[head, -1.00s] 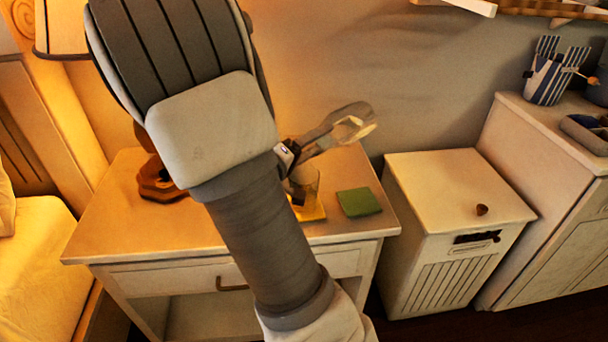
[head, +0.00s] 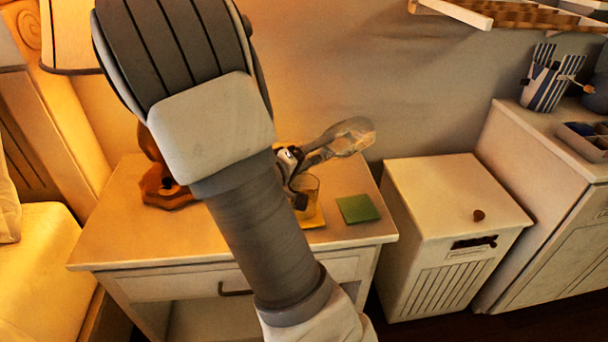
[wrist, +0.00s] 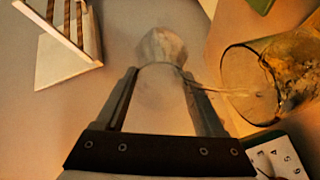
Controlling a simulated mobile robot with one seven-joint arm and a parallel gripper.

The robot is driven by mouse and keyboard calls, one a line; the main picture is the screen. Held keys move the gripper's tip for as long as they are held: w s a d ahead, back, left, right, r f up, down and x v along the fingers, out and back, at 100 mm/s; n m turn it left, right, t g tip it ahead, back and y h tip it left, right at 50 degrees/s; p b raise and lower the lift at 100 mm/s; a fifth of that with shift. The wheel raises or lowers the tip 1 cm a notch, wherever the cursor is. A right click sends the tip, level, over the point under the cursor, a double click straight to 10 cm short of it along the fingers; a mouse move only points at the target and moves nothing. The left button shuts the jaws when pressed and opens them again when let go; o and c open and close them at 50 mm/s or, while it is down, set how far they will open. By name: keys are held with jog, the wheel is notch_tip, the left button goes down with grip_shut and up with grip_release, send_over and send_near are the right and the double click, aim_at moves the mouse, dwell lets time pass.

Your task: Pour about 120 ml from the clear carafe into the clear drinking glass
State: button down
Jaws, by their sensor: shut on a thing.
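My gripper (head: 292,168) is shut on the clear carafe (head: 348,136), which is tilted well over, up and to the right of the glass in the head view. In the wrist view the carafe (wrist: 160,95) lies between both fingers. The clear drinking glass (head: 312,184) stands on a yellow mat (head: 314,218) on the nightstand, partly hidden by my arm. In the wrist view the glass (wrist: 240,75) is at the right, and a thin stream seems to run from the carafe towards it. Rippled liquid shows in the glass; its level cannot be read.
A green coaster (head: 357,209) lies right of the glass on the nightstand (head: 120,240). A lamp with a brown base (head: 165,190) stands at the left. A white bin cabinet (head: 455,200) is at the right. A white card with printed characters (wrist: 277,158) is near the glass.

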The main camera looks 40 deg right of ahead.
jog(key=shift+d+r+y+p, duration=0.15)
jog(key=shift+d+y+p, duration=0.75)
jog(key=shift+p, duration=1.65)
jog(key=shift+f+y, duration=0.4)
jog(key=shift+y, duration=0.3)
jog(key=shift+r+y+p, duration=0.15)
jog(key=shift+y+p, duration=0.25)
jog(key=shift+g, duration=0.3)
